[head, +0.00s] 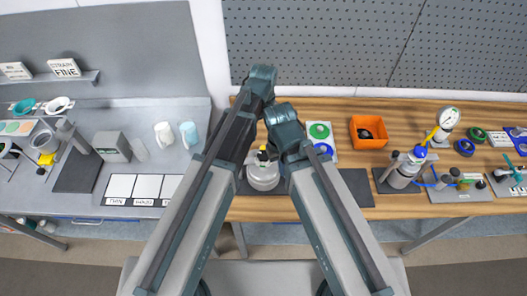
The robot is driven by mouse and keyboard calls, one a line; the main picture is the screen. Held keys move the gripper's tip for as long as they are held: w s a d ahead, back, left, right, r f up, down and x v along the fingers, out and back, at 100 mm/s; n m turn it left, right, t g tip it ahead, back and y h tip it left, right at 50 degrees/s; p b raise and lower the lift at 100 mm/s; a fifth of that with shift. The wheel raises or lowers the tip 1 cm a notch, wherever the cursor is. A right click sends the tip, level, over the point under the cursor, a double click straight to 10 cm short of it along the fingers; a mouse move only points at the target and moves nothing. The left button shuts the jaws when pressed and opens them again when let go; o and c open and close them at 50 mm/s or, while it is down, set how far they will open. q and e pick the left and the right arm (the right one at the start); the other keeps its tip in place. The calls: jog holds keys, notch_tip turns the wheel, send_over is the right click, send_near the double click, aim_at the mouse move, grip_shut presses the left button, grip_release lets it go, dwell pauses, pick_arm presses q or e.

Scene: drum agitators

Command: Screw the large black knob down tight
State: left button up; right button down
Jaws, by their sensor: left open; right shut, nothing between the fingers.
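A pale round vessel (263,180) stands on a dark mat at the wooden bench's left end, between my two arms. Small dark and yellow parts show on its top; a black piece (263,156) there may be the large black knob, but it is too small and covered to be sure. My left gripper (259,147) is open close above the vessel's top, mostly hidden by my arms. My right gripper (273,153) is shut and empty beside the top, just right of it. I cannot tell whether either touches the knob.
Right of the vessel are a green-disc board (320,132), an orange bin (369,131) and a bottle with a blue cap (407,168). A gauge fixture (445,122) stands farther right. The grey bench at left holds a grey box (112,146) and white cards (120,187).

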aim_at(264, 155)
pick_arm(q)
notch_tip(264, 155, down, 14)
jog(key=b, duration=1.3)
jog(key=shift+r, duration=0.15)
jog(key=shift+r, duration=0.1)
jog(key=c, duration=1.4)
jog(key=shift+m, duration=0.3)
